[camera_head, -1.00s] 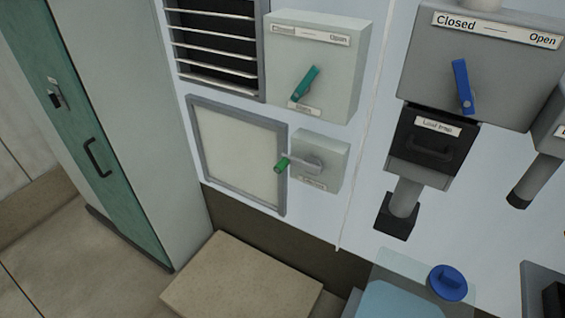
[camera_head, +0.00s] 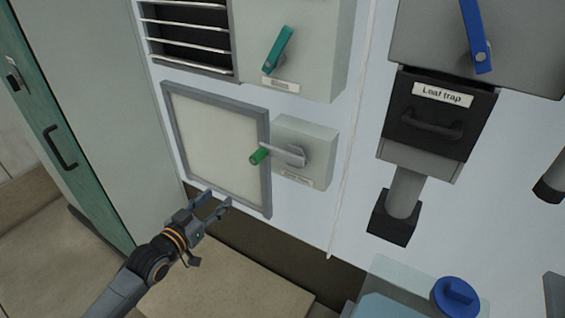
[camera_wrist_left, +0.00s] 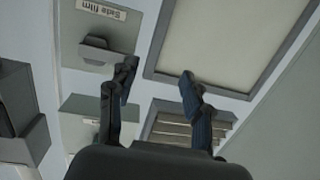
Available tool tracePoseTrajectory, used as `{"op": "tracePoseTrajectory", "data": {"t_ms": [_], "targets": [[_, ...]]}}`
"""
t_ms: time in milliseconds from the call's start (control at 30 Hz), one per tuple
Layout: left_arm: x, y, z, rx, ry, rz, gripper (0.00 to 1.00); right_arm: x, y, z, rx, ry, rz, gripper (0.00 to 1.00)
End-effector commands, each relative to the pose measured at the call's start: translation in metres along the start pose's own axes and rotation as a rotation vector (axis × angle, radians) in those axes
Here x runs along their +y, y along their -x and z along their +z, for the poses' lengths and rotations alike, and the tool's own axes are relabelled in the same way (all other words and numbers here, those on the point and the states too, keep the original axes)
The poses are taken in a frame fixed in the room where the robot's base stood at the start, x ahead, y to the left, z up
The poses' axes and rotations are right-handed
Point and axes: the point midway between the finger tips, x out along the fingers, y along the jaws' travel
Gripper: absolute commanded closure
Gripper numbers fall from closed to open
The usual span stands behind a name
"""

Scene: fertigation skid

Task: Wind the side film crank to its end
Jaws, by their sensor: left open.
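The side film crank (camera_head: 278,154) is a grey arm on a pale grey box (camera_head: 318,143), with a green handle (camera_head: 259,156) at its left end. The arm points left, over the edge of the framed pale panel (camera_head: 215,150). My left gripper (camera_head: 219,198) is open and empty, below and left of the handle and apart from it. In the left wrist view the fingers (camera_wrist_left: 158,70) are spread, with the box and its upside-down "Side film" label (camera_wrist_left: 103,10) at upper left. The green handle cannot be made out there. My right gripper is not in view.
Above the crank are a louvred vent (camera_head: 190,35) and a box with a teal lever (camera_head: 278,50). A black leaf trap (camera_head: 437,120) is to the right. A beige block (camera_head: 240,285) and a blue-capped container (camera_head: 455,297) stand below.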

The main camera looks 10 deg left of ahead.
Motion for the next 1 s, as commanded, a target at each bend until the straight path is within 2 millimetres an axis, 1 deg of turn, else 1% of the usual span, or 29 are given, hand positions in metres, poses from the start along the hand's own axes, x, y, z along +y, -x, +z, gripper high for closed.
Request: {"op": "tracePoseTrajectory", "data": {"t_ms": [33,100,200,333,467,800,1000], "targets": [[0.008,0.001,-0.017,0.042,-0.007,0.028,0.5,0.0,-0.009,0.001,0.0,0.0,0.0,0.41],[0.017,0.003,-0.039,0.083,-0.009,0.055,0.5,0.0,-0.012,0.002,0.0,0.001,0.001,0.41],[0.024,0.005,-0.054,0.111,-0.01,0.075,0.5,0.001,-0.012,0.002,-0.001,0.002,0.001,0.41],[0.026,-0.003,-0.06,0.118,-0.009,0.078,0.5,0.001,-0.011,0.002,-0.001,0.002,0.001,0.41],[0.027,-0.021,-0.063,0.118,-0.007,0.077,0.5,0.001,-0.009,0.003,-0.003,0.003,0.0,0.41],[0.032,-0.086,-0.07,0.117,-0.008,0.076,0.5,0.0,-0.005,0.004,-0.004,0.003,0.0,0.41],[0.034,-0.117,-0.072,0.115,-0.009,0.076,0.5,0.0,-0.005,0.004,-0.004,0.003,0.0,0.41]]}}
